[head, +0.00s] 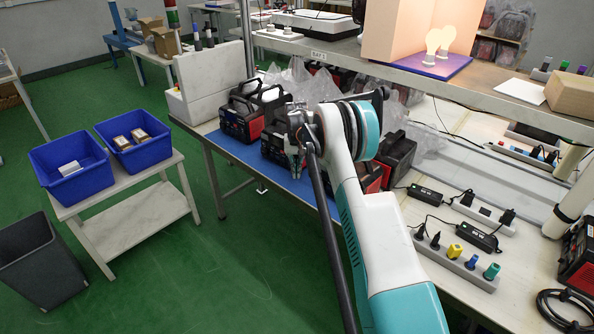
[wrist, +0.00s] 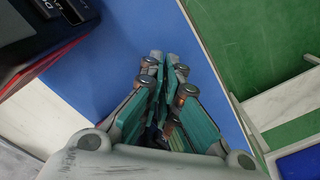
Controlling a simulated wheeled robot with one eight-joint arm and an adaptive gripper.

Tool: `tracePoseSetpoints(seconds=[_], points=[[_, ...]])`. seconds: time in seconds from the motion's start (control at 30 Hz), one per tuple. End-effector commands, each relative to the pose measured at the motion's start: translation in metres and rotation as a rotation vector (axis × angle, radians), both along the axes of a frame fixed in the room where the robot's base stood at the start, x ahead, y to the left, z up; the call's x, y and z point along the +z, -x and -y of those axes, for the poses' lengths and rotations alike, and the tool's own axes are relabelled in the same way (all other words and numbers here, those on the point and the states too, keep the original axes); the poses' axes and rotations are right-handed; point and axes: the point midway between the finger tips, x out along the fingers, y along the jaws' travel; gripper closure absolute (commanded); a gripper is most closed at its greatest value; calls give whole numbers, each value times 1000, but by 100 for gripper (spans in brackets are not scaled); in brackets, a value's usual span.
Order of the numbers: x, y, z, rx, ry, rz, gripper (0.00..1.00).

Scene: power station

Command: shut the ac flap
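Several black-and-red power stations stand on the bench. One of them (head: 241,121) is on the blue mat (head: 311,189), left of my gripper. Another is partly hidden behind my gripper and arm. In the wrist view a power station's dark and red edge (wrist: 55,55) shows at the upper left, over the blue mat (wrist: 120,45). I cannot make out an ac flap in either view. My gripper (head: 296,172) points down beside the partly hidden unit; in the wrist view its fingers (wrist: 163,58) come together at the tips with nothing visible between them.
A shelf (head: 480,88) with a lamp box runs above the bench. Power strips (head: 455,262) and adapters lie at the right. A side table (head: 140,205) with two blue bins (head: 72,172) and a grey bin (head: 42,262) stand left. Green floor lies between.

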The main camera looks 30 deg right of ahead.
Motion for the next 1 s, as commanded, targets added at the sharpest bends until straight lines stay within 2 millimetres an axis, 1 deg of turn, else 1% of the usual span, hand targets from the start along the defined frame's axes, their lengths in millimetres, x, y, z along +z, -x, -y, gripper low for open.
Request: tracePoseSetpoints(seconds=[0.17,0.47,1.0], points=[[0,-1,-5,-127,1,-3,100],[0,-7,-16,-408,0,-4,100],[0,-25,-31,-920,1,-5,100]])
